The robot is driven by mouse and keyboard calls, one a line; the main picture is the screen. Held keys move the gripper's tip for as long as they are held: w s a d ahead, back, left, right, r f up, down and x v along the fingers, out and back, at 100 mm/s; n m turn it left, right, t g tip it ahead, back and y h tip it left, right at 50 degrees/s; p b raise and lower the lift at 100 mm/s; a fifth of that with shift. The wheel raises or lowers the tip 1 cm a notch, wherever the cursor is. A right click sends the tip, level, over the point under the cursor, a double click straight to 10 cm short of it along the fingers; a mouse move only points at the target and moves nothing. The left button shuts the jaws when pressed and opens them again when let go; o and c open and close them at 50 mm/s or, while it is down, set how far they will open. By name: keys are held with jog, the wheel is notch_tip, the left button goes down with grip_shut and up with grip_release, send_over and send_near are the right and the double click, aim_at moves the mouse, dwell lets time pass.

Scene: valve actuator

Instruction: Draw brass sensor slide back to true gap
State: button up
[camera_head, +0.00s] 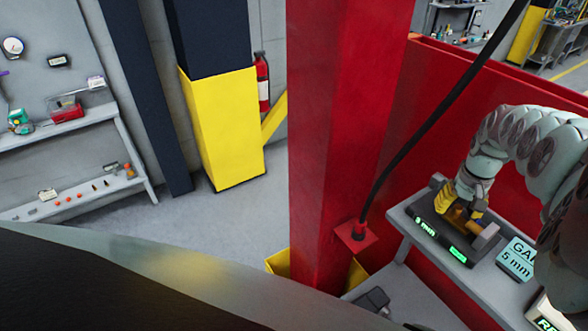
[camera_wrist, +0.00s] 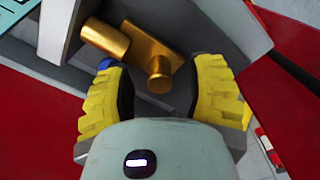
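The brass sensor slide (camera_wrist: 150,42) sits in a grey fixture in the wrist view. A short brass post (camera_wrist: 159,74) stands up from its near end. A thicker brass cylinder (camera_wrist: 106,38) lies to its left. My gripper (camera_wrist: 160,66) has two yellow ribbed fingers, spread apart on either side of the post, with visible space between each finger and the post. In the head view my gripper (camera_head: 459,205) reaches down over the fixture (camera_head: 436,232) and hides part of the brass. The size of the gap cannot be read.
The fixture's dark front carries green lit displays (camera_head: 458,255). A teal sign (camera_head: 517,259) reading "GA… 5 mm" stands to its right, partly behind my arm. A red post (camera_head: 340,130) with a black cable stands left of the bench. Red panels (camera_head: 440,110) lie behind.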

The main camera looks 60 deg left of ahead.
grip_shut()
dwell(0.3)
jog(key=shift+a, duration=0.1)
jog(key=shift+a+f+b, duration=0.25)
jog(key=shift+a+b, duration=0.25)
jog(key=shift+b, duration=0.55)
jog(key=shift+a+r+b, duration=0.15)
jog(key=shift+a+b, duration=0.3)
grip_release()
jog(key=shift+r, duration=0.1)
